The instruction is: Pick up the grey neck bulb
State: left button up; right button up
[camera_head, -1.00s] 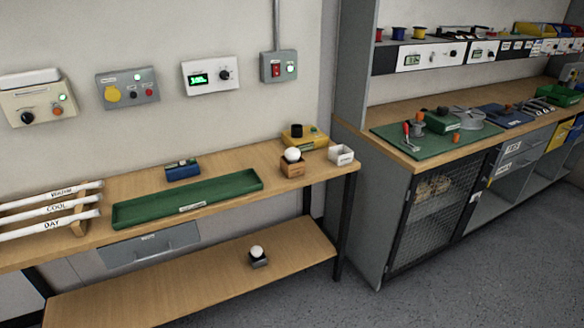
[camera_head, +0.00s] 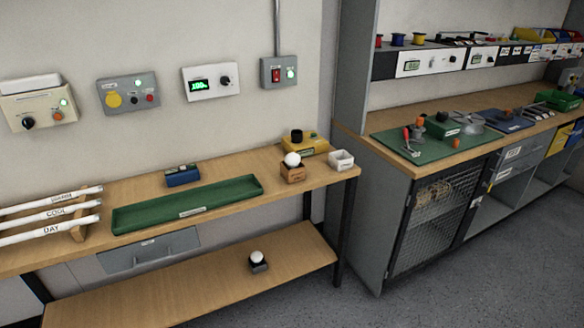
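Two white bulbs show in the head view. One bulb (camera_head: 292,159) sits upright in a small wooden block holder (camera_head: 292,174) near the right end of the upper shelf. The other bulb (camera_head: 256,256) sits in a dark grey holder (camera_head: 259,267) on the lower shelf. The lower bulb may be the grey neck bulb, but both necks are hidden or too small to tell their colour. Neither of my grippers is in view.
A long green tray (camera_head: 240,188), a blue box (camera_head: 182,175), a yellow device (camera_head: 309,146) and a white open box (camera_head: 341,160) stand on the upper shelf. Labelled tubes (camera_head: 50,214) lie at left. The lower shelf (camera_head: 160,290) is mostly clear. A cabinet (camera_head: 395,215) stands right.

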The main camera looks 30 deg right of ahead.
aim_at(292, 159)
jog(key=i+l, duration=0.15)
jog(key=l, duration=0.15)
jog(key=i+l+u, duration=0.1)
jog(key=l, duration=0.25)
jog(key=i+l+u, duration=0.1)
jog(key=i+l, duration=0.3)
jog(key=l, duration=0.25)
jog(key=i+l+u, duration=0.1)
jog(key=l, duration=0.25)
